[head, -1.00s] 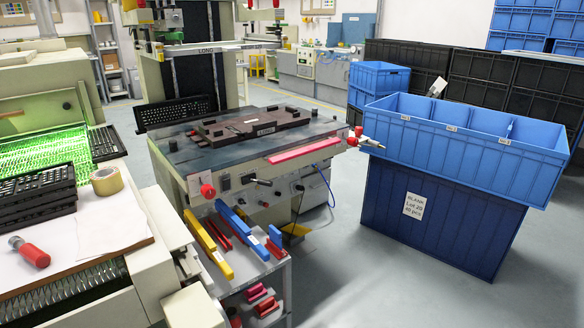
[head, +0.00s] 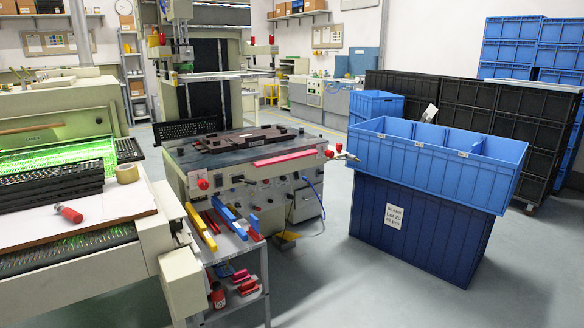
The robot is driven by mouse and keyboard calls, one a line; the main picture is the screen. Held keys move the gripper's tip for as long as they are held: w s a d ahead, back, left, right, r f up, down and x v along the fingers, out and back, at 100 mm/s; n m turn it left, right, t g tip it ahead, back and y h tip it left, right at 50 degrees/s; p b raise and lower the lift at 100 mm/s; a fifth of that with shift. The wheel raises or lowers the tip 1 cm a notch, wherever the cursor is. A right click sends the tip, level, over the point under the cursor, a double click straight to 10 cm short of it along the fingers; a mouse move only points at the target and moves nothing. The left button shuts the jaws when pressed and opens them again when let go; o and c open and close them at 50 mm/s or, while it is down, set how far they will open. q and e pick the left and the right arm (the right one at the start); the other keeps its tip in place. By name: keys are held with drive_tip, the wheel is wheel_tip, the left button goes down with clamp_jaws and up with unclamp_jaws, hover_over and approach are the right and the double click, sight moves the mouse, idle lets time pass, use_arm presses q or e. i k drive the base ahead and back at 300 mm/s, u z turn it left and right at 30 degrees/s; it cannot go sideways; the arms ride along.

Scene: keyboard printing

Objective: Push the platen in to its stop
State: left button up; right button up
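The platen (head: 238,139) is a dark flat fixture with raised blocks, lying on the grey table (head: 190,158) of the printing machine. A pink-red bar (head: 284,158) runs along the table's front edge. The machine's dark column opening (head: 209,92) is behind the platen. I cannot tell how far the platen is from its stop. Neither of my grippers shows in the head view.
Blue bins (head: 425,170) stand right of the machine, the upper one divided. A cart (head: 232,245) with coloured tools is in front of the machine. A bench with a green-lit dryer (head: 60,157) is at left. Grey floor (head: 330,275) is clear between cart and bins.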

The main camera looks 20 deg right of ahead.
sight(268, 162)
drive_tip(key=z, duration=1.05)
drive_tip(key=i, duration=1.2)
drive_tip(key=z, duration=0.7)
drive_tip(key=i, duration=1.7)
drive_tip(key=u, duration=1.3)
drive_tip(key=i, duration=0.75)
drive_tip(key=u, duration=0.8)
